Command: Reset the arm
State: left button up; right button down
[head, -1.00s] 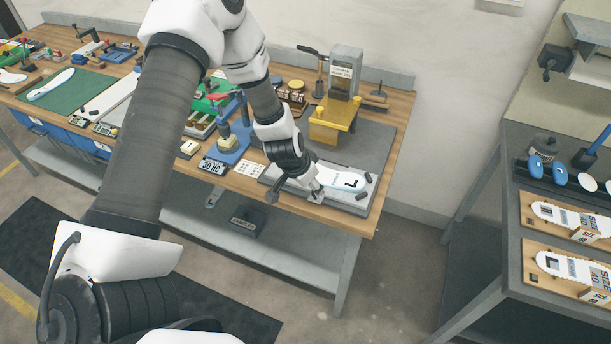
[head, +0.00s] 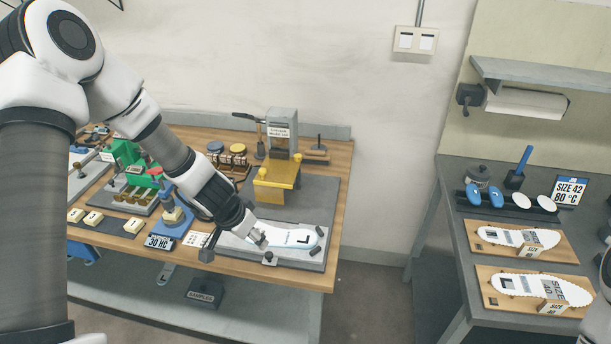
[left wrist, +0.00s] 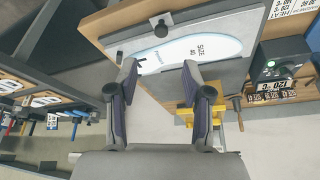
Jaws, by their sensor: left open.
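My left gripper (head: 238,250) hangs over the left end of a grey plate (head: 300,262) at the bench's front edge. On the plate lies a white insole (head: 288,240) with a blue edge and a black L mark. The gripper hides its left end. In the left wrist view my left gripper (left wrist: 160,85) has its two fingers spread with nothing between them. The insole (left wrist: 195,50) and plate (left wrist: 225,30) show beyond the fingertips. Whether the fingers touch the plate I cannot tell from the head view. My right gripper is not in view.
A yellow press (head: 275,185) stands behind the plate. A blue stand (head: 172,215) and the 30 HC display (head: 159,242) are left of it. A grey side table (head: 445,215) at right holds boards with white insoles. A gap of floor separates the tables.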

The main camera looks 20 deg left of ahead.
pick_arm(q)
jog(key=s+d+f+n+g+b, duration=0.1)
jog(key=s+d+f+g+b, duration=0.1)
jog(key=s+f, duration=1)
jog(key=s+d+f+n+g+b, duration=0.1)
jog(key=s+d+f+g+b, duration=0.1)
jog(key=s+d+f+b, duration=0.2)
jog(key=s+d+f, duration=0.3)
jog(key=s+f, duration=0.5)
jog(key=f, duration=0.1)
jog(key=shift+d+f+y+b, duration=0.2)
jog(key=shift+f+y+b, duration=0.1)
jog(key=shift+f+b, duration=0.05)
